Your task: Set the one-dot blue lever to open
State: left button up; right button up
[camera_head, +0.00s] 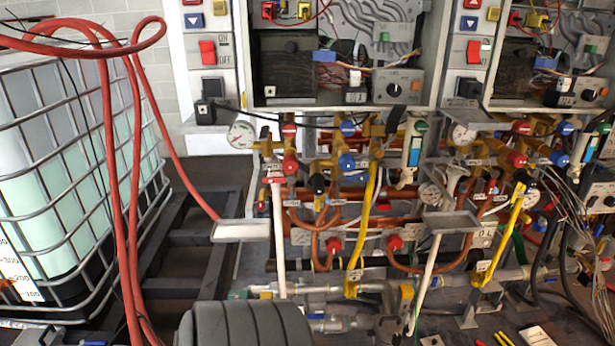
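Two blue knob-like handles sit on the valves of the left heater, an upper one (348,127) and a lower one (347,161). Two similar blue handles sit on the right heater, an upper one (566,127) and a lower one (560,158). Dot marks are too small to make out, so I cannot tell which is the one-dot blue lever, nor whether any is open. Neither of my grippers is in view.
Red handles (290,165), yellow pipes (366,217) and copper pipes crowd around the valves. A caged white tank (70,180) stands at the left with red hoses (108,130) before it.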

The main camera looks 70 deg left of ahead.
aim_at(358, 178)
jog(key=u, duration=1.95)
